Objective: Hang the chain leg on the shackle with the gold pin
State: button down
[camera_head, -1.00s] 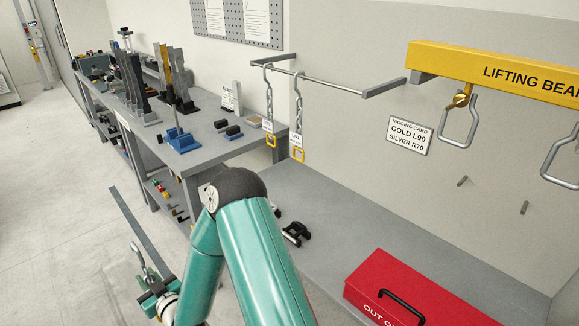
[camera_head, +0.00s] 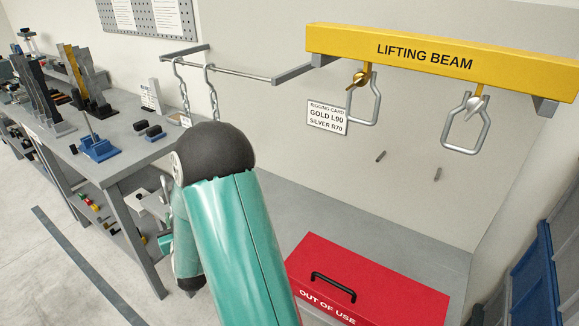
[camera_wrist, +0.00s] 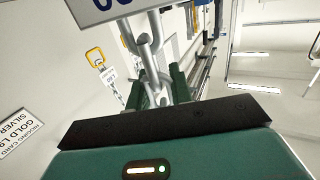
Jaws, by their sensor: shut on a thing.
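The shackle with the gold pin (camera_head: 362,98) hangs from the left of the yellow lifting beam, its loop empty. A second shackle with a silver pin (camera_head: 466,125) hangs to its right, also empty. In the wrist view my gripper (camera_wrist: 156,88) is shut on a grey chain leg (camera_wrist: 150,45), whose links pass between the jaws. A white tag with blue characters (camera_wrist: 118,8) is cut off at the top edge. In the head view my gripper is mostly hidden behind my arm; a grey link (camera_head: 164,188) shows above it.
Two chains (camera_head: 182,88) hang on a wall rail (camera_head: 240,70). The rigging card (camera_head: 327,117) reads GOLD L90, SILVER R70. A red OUT OF USE box (camera_head: 375,285) sits below the beam. A workbench (camera_head: 130,160) stands left. Space directly under the shackles looks clear.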

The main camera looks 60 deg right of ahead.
jog(key=s+d+r+m+g+h, duration=0.35)
jog(key=s+d+r, duration=0.2)
jog(key=s, duration=0.35)
jog(key=s+d+r+m+g+h, duration=0.2)
jog(key=s+d+r+g, duration=0.25)
jog(key=s+d, duration=0.35)
jog(key=s+d+r+m+g+h, duration=0.25)
jog(key=s+d+r, duration=0.25)
jog(key=s, duration=0.5)
jog(key=s+r+m+g, duration=0.4)
jog(key=s+g, duration=0.2)
jog(key=s, duration=0.8)
jog(key=d+f, duration=0.3)
jog(key=d, duration=0.6)
jog(key=shift+s+d+f, duration=0.2)
jog(key=shift+d+f, duration=0.1)
jog(key=shift+d, duration=0.1)
jog(key=c, duration=1.2)
grip_release()
jog(key=shift+o, duration=0.2)
